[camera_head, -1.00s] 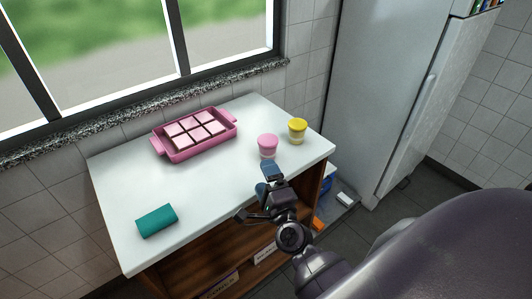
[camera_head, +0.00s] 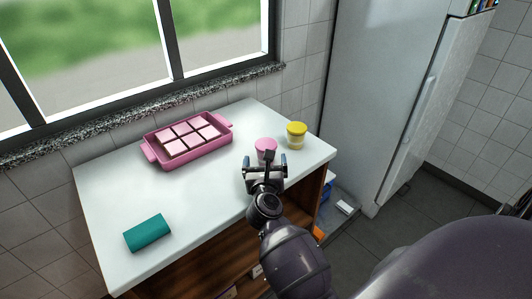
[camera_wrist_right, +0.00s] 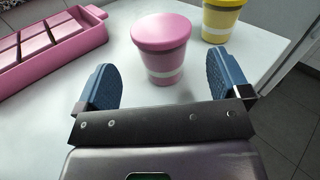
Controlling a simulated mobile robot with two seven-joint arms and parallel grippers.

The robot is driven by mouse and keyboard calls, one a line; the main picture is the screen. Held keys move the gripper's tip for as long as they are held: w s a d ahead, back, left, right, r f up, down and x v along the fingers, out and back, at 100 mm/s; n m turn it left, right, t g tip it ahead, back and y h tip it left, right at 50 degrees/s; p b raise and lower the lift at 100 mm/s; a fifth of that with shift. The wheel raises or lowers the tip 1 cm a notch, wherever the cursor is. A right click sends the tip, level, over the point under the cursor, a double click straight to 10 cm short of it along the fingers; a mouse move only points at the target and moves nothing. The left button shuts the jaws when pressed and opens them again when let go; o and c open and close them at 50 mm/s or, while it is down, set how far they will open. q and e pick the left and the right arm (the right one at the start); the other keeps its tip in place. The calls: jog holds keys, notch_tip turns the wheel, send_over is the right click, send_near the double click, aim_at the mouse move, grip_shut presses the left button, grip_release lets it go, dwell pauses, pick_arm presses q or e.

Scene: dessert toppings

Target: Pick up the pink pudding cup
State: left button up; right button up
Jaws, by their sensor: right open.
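The pink pudding cup (camera_head: 265,146) stands upright on the white counter near its right end, partly hidden by my right gripper in the head view. In the right wrist view the pink pudding cup (camera_wrist_right: 162,48) shows whole, with a pink lid and a white band. My right gripper (camera_head: 265,160) is open at the cup's near side. In the right wrist view its two blue fingers (camera_wrist_right: 164,75) are spread wide, one on each side of the view, with the cup just beyond and between them. My left gripper is not in view.
A yellow-lidded cup (camera_head: 297,135) stands close to the right of the pink cup, also in the wrist view (camera_wrist_right: 221,18). A pink tray (camera_head: 188,154) of pink squares lies left, a teal roll (camera_head: 148,233) at front left. The white counter (camera_head: 200,195) is clear between.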

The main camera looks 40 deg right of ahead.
aim_at(266, 146)
jog(key=shift+x, duration=3.05)
jog(key=shift+s+r, duration=0.1)
jog(key=shift+r, duration=0.1)
jog(key=c, duration=1)
